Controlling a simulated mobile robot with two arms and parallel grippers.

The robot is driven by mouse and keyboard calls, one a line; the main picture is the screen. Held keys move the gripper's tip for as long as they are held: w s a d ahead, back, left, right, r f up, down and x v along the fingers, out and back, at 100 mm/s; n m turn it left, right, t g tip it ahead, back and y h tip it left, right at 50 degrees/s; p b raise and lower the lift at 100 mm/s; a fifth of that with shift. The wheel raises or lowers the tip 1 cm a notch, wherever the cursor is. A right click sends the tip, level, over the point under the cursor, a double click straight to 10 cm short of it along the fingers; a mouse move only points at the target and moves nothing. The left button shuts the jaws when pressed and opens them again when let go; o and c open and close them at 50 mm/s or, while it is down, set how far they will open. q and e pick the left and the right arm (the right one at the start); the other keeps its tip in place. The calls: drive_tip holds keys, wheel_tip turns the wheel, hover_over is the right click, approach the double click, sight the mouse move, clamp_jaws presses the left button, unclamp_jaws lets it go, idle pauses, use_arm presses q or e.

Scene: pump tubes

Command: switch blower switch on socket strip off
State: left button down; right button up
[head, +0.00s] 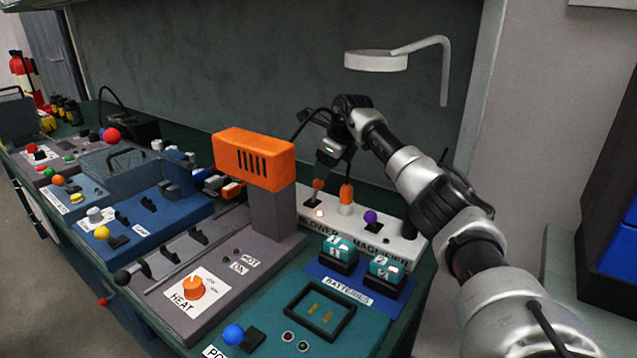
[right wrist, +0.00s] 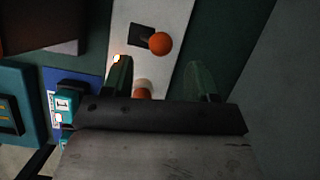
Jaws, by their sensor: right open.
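The white socket strip (head: 385,243) lies at the back of the bench, labelled BLOWER and MAGNIFIER. The blower switch (head: 318,184) is a lever with an orange ball on a dark base, and a small lamp beside it glows. My right gripper (head: 328,160) is open and empty, just above the blower switch. In the right wrist view, the orange ball (right wrist: 160,43) lies ahead of the two spread fingers (right wrist: 160,68), seemingly apart from them. An orange-topped white plug (head: 346,196) stands right of the switch, partly hidden by the gripper in the wrist view. My left gripper is not in view.
A purple-ball switch (head: 371,217) and a black plug (head: 410,222) stand farther right on the strip. The orange blower housing (head: 254,158) rises left of my gripper. Teal battery blocks (head: 340,249) sit in front. A round magnifier (head: 375,61) hangs above.

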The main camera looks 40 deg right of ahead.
sight(318, 184)
drive_tip(key=x, duration=0.6)
drive_tip(key=shift+w+f, duration=0.2)
drive_tip(key=shift+f, duration=0.15)
